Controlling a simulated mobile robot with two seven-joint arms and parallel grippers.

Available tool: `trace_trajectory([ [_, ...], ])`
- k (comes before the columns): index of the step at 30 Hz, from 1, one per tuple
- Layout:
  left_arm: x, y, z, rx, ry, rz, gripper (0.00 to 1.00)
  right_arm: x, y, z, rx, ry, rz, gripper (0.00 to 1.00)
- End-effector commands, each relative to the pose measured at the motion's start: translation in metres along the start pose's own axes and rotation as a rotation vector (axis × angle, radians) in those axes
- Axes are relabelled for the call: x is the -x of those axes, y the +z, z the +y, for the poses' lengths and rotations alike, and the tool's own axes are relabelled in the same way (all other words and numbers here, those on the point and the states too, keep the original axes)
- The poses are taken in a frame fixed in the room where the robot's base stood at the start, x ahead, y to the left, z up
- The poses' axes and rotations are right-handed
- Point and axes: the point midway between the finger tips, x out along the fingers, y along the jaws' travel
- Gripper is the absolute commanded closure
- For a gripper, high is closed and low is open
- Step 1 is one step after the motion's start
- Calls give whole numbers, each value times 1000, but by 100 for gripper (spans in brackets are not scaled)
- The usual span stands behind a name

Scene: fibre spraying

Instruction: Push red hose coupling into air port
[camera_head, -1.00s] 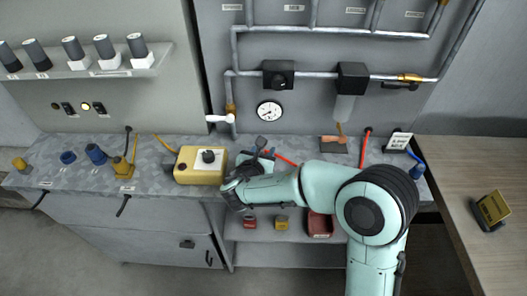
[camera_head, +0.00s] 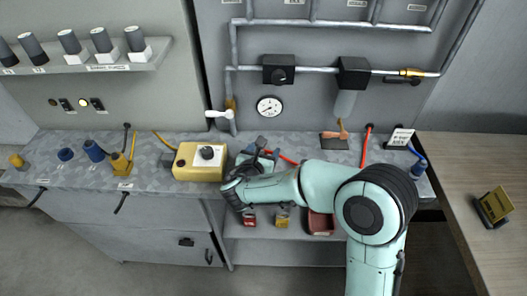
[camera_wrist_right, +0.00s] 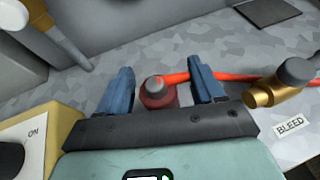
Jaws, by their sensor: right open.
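The red hose coupling (camera_wrist_right: 158,93) lies between the two blue fingers of my right gripper (camera_wrist_right: 161,88) in the right wrist view. A red hose (camera_wrist_right: 235,78) runs from it to the right. The fingers are open, with a gap showing on either side of the coupling. In the head view my right gripper (camera_head: 257,152) is low over the bench beside the yellow box (camera_head: 200,162), and it hides the coupling; a bit of red hose (camera_head: 288,159) shows to its right. I cannot tell which fitting is the air port. My left gripper is not in view.
A brass fitting (camera_wrist_right: 275,92) stands right of the fingers by a BLEED label (camera_wrist_right: 290,125). A white-handled valve (camera_head: 219,114) and a gauge (camera_head: 269,108) are behind the bench. Blue and yellow fittings stand on the left bench (camera_head: 55,177). A wooden table (camera_head: 460,165) is at right.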

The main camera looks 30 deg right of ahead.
Motion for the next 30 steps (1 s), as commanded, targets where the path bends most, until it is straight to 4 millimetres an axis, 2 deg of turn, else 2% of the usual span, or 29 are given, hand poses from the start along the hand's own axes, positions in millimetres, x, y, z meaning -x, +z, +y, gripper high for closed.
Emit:
trace_trajectory([
  [4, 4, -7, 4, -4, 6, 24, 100, 0, 0, 0, 0, 0, 0, 33],
  [5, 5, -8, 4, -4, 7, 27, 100, 5, 0, 1, 0, 3, 0, 33],
  [15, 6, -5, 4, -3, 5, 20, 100, 82, 1, 1, 0, 7, -1, 33],
  [21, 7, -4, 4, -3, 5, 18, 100, 117, 1, 1, 0, 3, -1, 33],
  [25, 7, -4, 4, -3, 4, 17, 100, 130, 0, 1, 1, 2, -1, 33],
  [30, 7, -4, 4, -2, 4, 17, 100, 134, 0, 0, 0, -1, 0, 33],
])
